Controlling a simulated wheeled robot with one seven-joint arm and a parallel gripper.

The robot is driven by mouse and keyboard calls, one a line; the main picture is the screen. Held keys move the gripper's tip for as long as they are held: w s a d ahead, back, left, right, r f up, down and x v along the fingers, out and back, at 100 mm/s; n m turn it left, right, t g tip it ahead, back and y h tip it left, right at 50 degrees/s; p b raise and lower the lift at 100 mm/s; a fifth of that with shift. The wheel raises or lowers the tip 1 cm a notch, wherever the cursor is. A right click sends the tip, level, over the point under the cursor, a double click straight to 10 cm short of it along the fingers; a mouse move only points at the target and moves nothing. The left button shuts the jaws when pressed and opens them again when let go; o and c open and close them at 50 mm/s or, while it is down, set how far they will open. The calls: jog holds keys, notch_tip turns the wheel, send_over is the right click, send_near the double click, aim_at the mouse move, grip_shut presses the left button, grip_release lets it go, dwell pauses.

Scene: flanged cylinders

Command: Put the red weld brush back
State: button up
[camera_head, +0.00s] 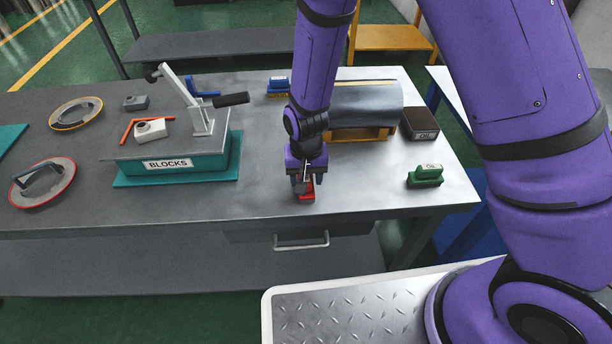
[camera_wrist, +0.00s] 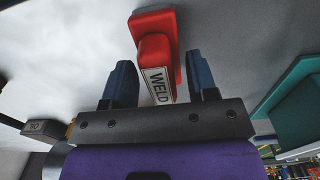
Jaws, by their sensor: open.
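The red weld brush (camera_wrist: 155,52) lies on the grey table, its white label reading WELD facing my wrist camera. In the head view the brush (camera_head: 307,194) shows just below my gripper, partly hidden by it. My gripper (camera_wrist: 162,75) is open, with one dark blue finger on each side of the brush's label end. I see a gap between the brush and at least the left finger. In the head view my gripper (camera_head: 306,180) points down near the table's front edge.
A green brush labelled OIL (camera_head: 425,177) and a dark OIL box (camera_head: 419,124) stand to the right. A steel cylinder (camera_head: 365,104) lies on a yellow cradle behind. A teal BLOCKS base (camera_head: 178,165) with a lever clamp is left. Two ringed plates (camera_head: 42,184) lie far left.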

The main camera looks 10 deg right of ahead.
jog(key=d+r+t+y, duration=0.1)
jog(key=d+r, duration=0.2)
jog(key=r, duration=0.8)
jog(key=d+r, duration=0.3)
jog(key=r, duration=0.8)
jog(key=s+d+r+t+h, duration=0.1)
jog(key=s+d+r+t, duration=0.3)
jog(key=s+d+r, duration=1.4)
jog(key=shift+s+d, duration=0.3)
